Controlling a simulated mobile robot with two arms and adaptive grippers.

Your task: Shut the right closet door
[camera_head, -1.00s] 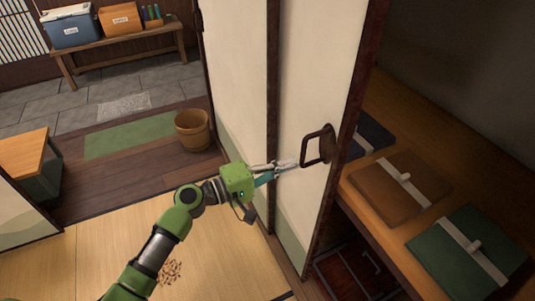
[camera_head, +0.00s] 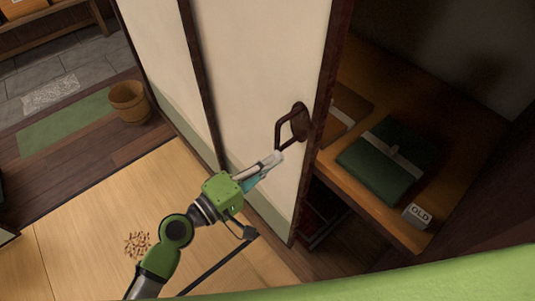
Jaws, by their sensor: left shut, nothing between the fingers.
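The right closet door (camera_head: 258,70) is a cream sliding panel with a dark frame. It stands partly open, with the closet's inside showing to its right. Its dark loop handle (camera_head: 284,130) sits near the door's right edge. My left gripper (camera_head: 276,158) is shut and empty. Its fingertips are at the lower end of the handle; I cannot tell whether they touch it. My right gripper is not in view.
Inside the closet, a green folded bundle (camera_head: 380,165) and a brown one (camera_head: 347,104) lie on the wooden shelf (camera_head: 335,168), near an "OLD" tag (camera_head: 417,215). A wooden bucket (camera_head: 129,102) stands left. Brown bits (camera_head: 137,244) lie on the tatami (camera_head: 85,240).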

